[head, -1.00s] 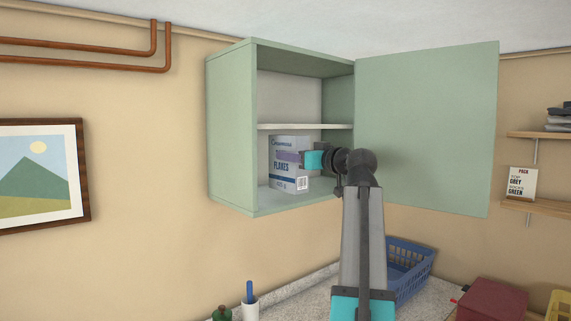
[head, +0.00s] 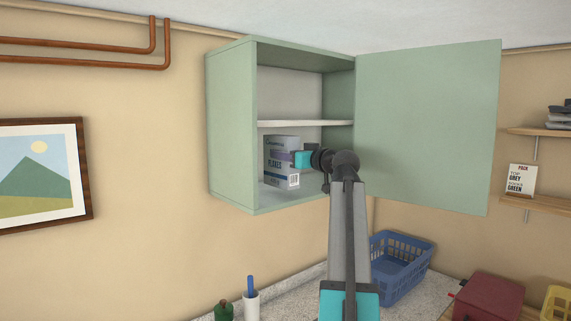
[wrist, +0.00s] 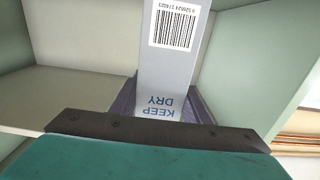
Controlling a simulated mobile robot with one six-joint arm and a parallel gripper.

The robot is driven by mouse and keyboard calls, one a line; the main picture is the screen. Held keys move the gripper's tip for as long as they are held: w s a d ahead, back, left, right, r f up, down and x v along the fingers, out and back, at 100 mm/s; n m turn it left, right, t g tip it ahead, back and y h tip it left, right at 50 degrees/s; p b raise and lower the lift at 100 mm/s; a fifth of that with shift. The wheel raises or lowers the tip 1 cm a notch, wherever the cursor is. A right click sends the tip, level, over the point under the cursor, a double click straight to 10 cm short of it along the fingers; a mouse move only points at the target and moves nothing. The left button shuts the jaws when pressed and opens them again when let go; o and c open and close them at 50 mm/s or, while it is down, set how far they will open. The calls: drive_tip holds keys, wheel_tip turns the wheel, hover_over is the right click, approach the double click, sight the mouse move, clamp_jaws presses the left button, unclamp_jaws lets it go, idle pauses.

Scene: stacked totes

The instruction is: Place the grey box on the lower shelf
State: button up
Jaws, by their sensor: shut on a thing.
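The grey box (head: 281,164), printed with blue lettering and a barcode, is inside the green wall cabinet (head: 231,125), in the space below its middle shelf board (head: 305,123). It looks upright, at or just above the cabinet floor (head: 270,202); I cannot tell whether it touches. My gripper (head: 301,159) is shut on the box from its right side. In the wrist view the box (wrist: 172,75) shows its barcode and "KEEP DRY" face between the jaws (wrist: 160,105). The far side of the box is hidden.
The cabinet door (head: 428,125) stands wide open to the right of my arm. Below are a blue basket (head: 397,268), a red box (head: 488,298) and a white cup (head: 251,305) on the counter. The upper compartment (head: 290,92) looks empty.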

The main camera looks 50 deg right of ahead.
sight(288, 164)
drive_tip(key=shift+f+p, duration=0.6)
drive_tip(key=shift+f, duration=0.85)
drive_tip(key=o, duration=1.4)
drive_tip(key=shift+f, duration=0.15)
drive_tip(key=shift+s+a+b, duration=0.1)
drive_tip(key=shift+s+b, duration=0.2)
drive_tip(key=shift+s, duration=0.25)
drive_tip(key=s+b, duration=0.1)
drive_tip(key=s, duration=0.2)
drive_tip(key=s+b, duration=0.1)
drive_tip(key=s, duration=0.3)
drive_tip(key=s+a+b, duration=0.1)
drive_tip(key=s+b, duration=0.1)
drive_tip(key=s, duration=0.2)
drive_tip(key=shift+a, duration=0.1)
